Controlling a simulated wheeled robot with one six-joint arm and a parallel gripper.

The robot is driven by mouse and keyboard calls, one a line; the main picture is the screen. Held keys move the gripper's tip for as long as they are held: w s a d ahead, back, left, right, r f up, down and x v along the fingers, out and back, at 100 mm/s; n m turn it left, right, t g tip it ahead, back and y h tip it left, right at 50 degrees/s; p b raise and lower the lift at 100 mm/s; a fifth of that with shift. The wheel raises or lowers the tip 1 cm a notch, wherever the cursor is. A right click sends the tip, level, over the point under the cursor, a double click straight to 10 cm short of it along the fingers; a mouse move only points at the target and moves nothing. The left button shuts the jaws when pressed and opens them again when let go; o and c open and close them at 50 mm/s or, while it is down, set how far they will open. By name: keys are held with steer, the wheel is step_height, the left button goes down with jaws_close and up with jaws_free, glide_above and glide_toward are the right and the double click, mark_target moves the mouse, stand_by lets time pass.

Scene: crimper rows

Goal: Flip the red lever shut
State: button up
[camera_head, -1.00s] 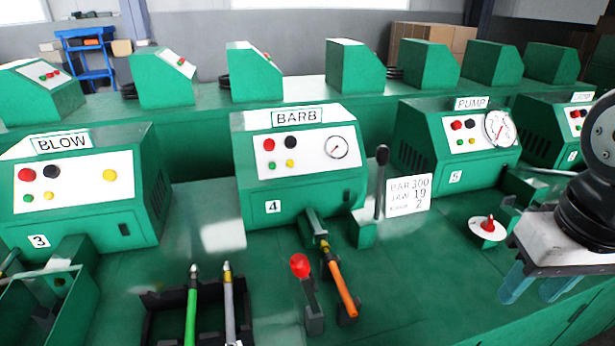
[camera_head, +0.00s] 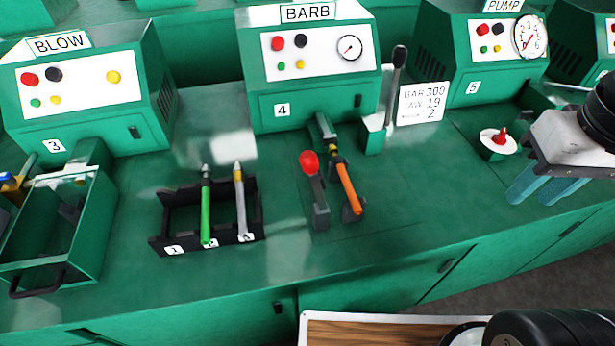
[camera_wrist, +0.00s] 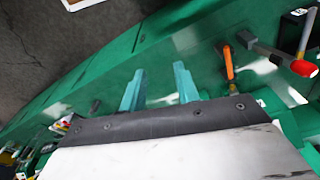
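In the wrist view the lever's red knob (camera_wrist: 304,68) is at the right edge, near the orange hose (camera_wrist: 228,62). My gripper (camera_head: 538,190) is at the right, above the bench in front of the PUMP machine, well apart from the lever. Its two teal fingers are spread and empty, also in the wrist view (camera_wrist: 160,88).
A black rack (camera_head: 157,242) with a green and a grey hose stands left of the lever. An upright black-knobbed lever (camera_head: 393,85) and a white sign (camera_head: 422,103) stand behind. A white disc with a red knob (camera_head: 499,141) is near my gripper. The bench front right of the lever is clear.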

steer(key=shift+a, duration=0.15)
steer(key=c, duration=0.5)
steer(key=shift+a+f+n, duration=0.1)
steer(key=shift+a+n, duration=0.2)
jaws_close()
steer(key=w+a+n+h, duration=0.2)
steer(key=a+n, duration=0.7)
steer(key=a, duration=1.1)
steer(key=w+a+r+n+h, duration=0.1)
steer(key=w+a+n+h, duration=0.2)
steer(key=a, duration=1.7)
steer(key=w+n, duration=0.4)
steer(key=n, duration=0.2)
steer(key=shift+r+n, duration=0.25)
steer(key=shift+n, duration=0.15)
